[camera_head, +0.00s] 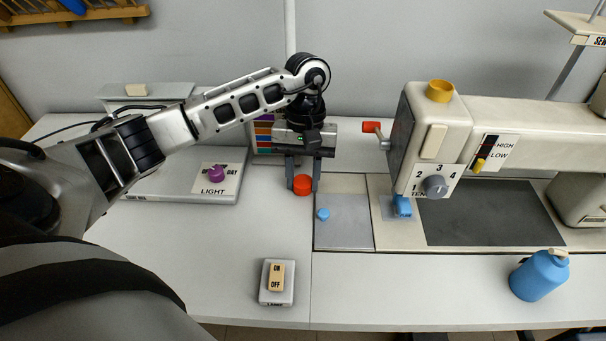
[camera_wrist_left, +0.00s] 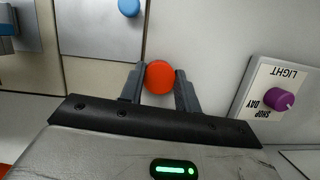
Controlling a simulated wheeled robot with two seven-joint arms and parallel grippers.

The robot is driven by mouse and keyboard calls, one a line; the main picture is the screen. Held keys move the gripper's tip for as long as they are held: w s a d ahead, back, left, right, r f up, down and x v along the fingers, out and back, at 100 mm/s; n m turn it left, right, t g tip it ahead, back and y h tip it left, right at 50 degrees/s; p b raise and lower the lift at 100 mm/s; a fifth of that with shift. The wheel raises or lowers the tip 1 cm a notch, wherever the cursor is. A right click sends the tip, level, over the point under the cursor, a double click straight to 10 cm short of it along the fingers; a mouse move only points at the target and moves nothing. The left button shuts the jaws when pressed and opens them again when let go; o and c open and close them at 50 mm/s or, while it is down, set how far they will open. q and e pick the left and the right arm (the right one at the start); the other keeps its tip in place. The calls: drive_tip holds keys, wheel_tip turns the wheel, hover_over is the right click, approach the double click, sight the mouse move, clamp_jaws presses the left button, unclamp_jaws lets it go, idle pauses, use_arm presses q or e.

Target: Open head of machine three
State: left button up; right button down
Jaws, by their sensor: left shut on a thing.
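The cream sewing machine's head (camera_head: 425,130) stands to the right of my left gripper, with a red-handled lever (camera_head: 371,127) on its left side. It carries a yellow knob (camera_head: 440,90) on top and a grey numbered dial (camera_head: 435,186) on the front. A blue presser foot (camera_head: 402,207) is below it. My left gripper (camera_head: 302,186) points down left of the head, apart from it. Its fingers are shut on a round red piece (camera_head: 303,183), also seen between the fingertips in the left wrist view (camera_wrist_left: 160,77). Whether this piece is fixed or loose cannot be told. My right gripper is not in view.
A grey plate (camera_head: 345,232) with a small blue knob (camera_head: 322,214) lies near the gripper. A light panel with a purple knob (camera_head: 216,173) is to the left. An on/off switch (camera_head: 276,283) is in front. A blue bottle (camera_head: 540,276) stands at front right.

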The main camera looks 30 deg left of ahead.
use_arm(q)
drive_tip(key=shift+f, duration=0.15)
drive_tip(key=o, duration=1.8)
drive_tip(key=shift+c, duration=0.2)
drive_tip(key=shift+v, duration=0.95)
drive_tip(key=shift+p+v, duration=0.65)
drive_tip(key=shift+v, duration=0.4)
drive_tip(key=shift+s+p+v, duration=0.2)
drive_tip(key=shift+p+v, duration=0.3)
drive_tip(key=shift+v, duration=0.9)
drive_tip(key=shift+d, duration=0.1)
